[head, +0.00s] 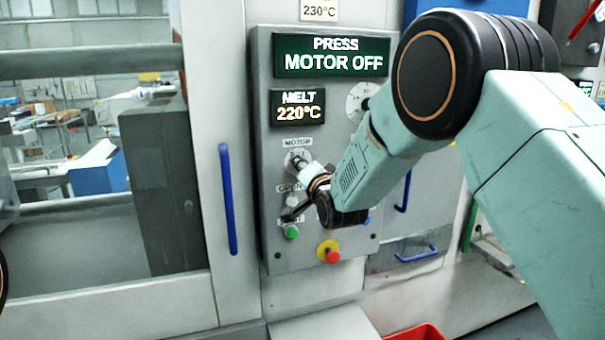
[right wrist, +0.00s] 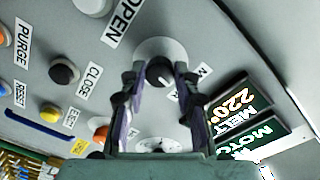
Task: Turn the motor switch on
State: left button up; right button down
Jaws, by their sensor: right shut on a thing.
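The motor switch (head: 297,158) is a dark rotary knob on a round pale plate below the MOTOR label, on the grey control panel (head: 268,238). In the right wrist view the black knob (right wrist: 158,72) lies between the fingertips of my right gripper (right wrist: 159,76). In the head view my right gripper (head: 300,165) reaches the switch from the lower right and is shut on it; its fingers partly hide the knob. A display (head: 332,55) reads PRESS MOTOR OFF. My left gripper is not in view.
Close around are a green button (head: 291,231), a red emergency button (head: 328,252) on yellow, and the OPEN button, partly covered. A MELT 220°C display (head: 298,106) sits above. A blue door handle (head: 227,200) is left of the panel. A red bin (head: 415,333) is below.

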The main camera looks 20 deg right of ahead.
jog(key=m+b, duration=0.1)
jog(key=m, duration=0.3)
jog(key=shift+r+m, duration=0.15)
jog(key=shift+m, duration=0.25)
dwell(0.4)
jog(key=c, duration=1.4)
grip_release()
jog(key=o, duration=0.4)
jog(key=shift+s+d, duration=0.15)
jog(key=shift+d, duration=0.05)
jog(key=shift+a, duration=0.2)
